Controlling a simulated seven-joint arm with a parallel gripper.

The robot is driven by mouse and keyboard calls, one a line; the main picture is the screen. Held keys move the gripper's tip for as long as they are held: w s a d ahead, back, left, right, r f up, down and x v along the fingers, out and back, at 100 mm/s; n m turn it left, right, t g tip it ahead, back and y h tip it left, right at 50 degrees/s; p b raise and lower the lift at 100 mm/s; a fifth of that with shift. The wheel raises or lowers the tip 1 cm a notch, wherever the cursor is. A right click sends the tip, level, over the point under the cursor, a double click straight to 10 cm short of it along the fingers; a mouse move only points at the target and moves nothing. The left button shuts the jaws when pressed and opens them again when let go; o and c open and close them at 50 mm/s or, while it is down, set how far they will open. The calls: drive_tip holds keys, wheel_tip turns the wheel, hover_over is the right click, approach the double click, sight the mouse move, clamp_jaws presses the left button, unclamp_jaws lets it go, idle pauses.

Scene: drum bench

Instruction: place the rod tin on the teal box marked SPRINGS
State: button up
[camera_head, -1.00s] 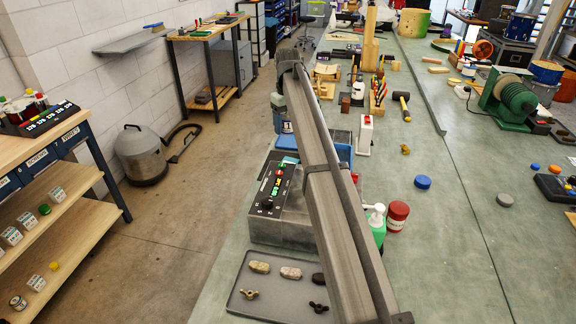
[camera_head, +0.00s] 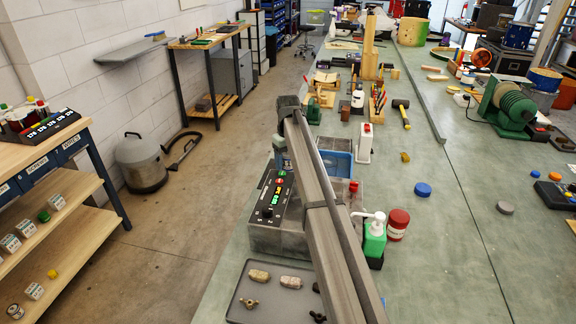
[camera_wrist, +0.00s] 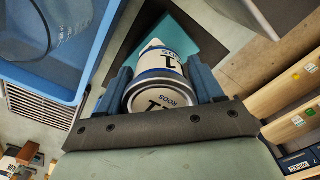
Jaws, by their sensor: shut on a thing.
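In the wrist view my gripper (camera_wrist: 163,82) is shut on the rod tin (camera_wrist: 152,100), a white cylinder with a dark blue band and the word RODS on its end. The blue fingers press on both of its sides. A flat teal surface (camera_wrist: 200,42), which looks like the teal box, shows just past the tin; no SPRINGS marking is readable. I cannot tell whether the tin touches it. In the head view my arm hides most of the gripper area, and I cannot make out the tin there.
A blue bin (camera_wrist: 68,82) with a clear round container in it lies close at left in the wrist view; it also shows in the head view (camera_head: 338,160). A grey control unit (camera_head: 282,238) and a green pump bottle (camera_head: 374,240) stand near my arm. Wooden shelves (camera_wrist: 292,128) are at right.

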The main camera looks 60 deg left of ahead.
drive_tip(key=shift+f, duration=0.95)
drive_tip(key=shift+f, duration=0.1)
drive_tip(key=o, duration=1.2)
wheel_tip(320, 180, up, 12)
drive_tip(key=shift+r, duration=0.1)
